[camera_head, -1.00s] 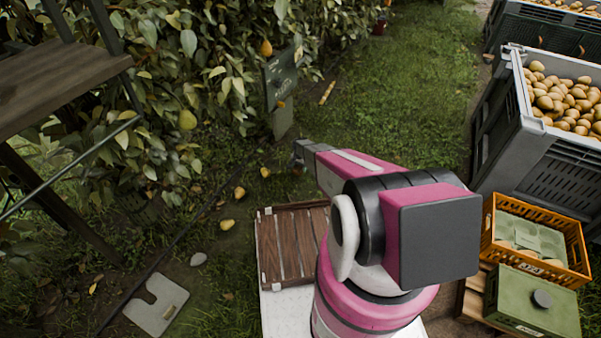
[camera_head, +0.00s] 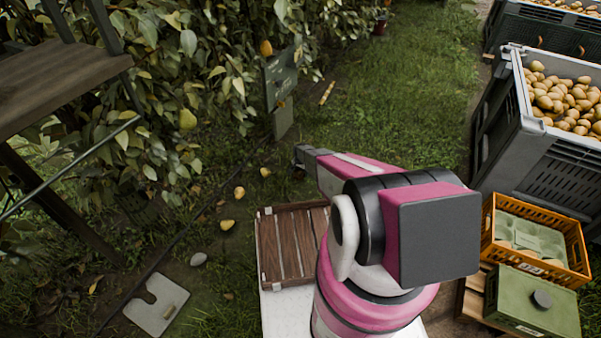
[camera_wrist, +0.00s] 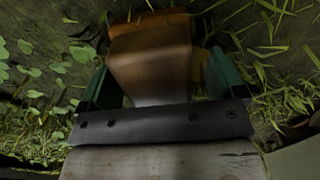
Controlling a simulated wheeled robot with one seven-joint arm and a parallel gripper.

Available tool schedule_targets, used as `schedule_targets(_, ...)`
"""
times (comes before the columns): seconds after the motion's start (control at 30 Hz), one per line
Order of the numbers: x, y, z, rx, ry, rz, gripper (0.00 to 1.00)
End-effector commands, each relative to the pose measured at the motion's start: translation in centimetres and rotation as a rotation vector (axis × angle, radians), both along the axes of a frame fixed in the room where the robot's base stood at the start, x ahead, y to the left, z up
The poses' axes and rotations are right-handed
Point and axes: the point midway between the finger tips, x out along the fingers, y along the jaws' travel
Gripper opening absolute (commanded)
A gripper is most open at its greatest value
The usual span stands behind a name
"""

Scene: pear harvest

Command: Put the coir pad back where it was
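In the wrist view a brown block-like thing (camera_wrist: 150,62), with an orange-brown edge at its far end, lies between my gripper's two green fingers (camera_wrist: 160,84). It may be the coir pad, but I cannot tell for sure. The fingers stand wide apart on either side of it; whether both press on it is not clear. In the head view my gripper (camera_head: 300,160) is low over the ground, beyond the slatted wooden crate and near the foot of the sign. Much of it is hidden, and I cannot make out a pad there.
The slatted wooden crate (camera_head: 268,250) is beside my base. A dark sign (camera_head: 281,80) stands by the hedge. A pale notched plate (camera_head: 157,305) and fallen pears (camera_head: 227,224) lie at left. A grey pear bin (camera_head: 555,165), orange crate (camera_head: 487,225) and green box (camera_head: 510,300) are at right. Grass beyond is open.

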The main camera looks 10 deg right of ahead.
Motion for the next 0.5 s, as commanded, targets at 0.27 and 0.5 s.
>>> schedule_targets(0.27, 0.0, 0.0, 0.2, 0.000, 0.000, 0.000, 0.89)
schedule_targets(0.5, -0.1, 0.0, 2.5, 0.000, 0.000, 0.000, 0.89)
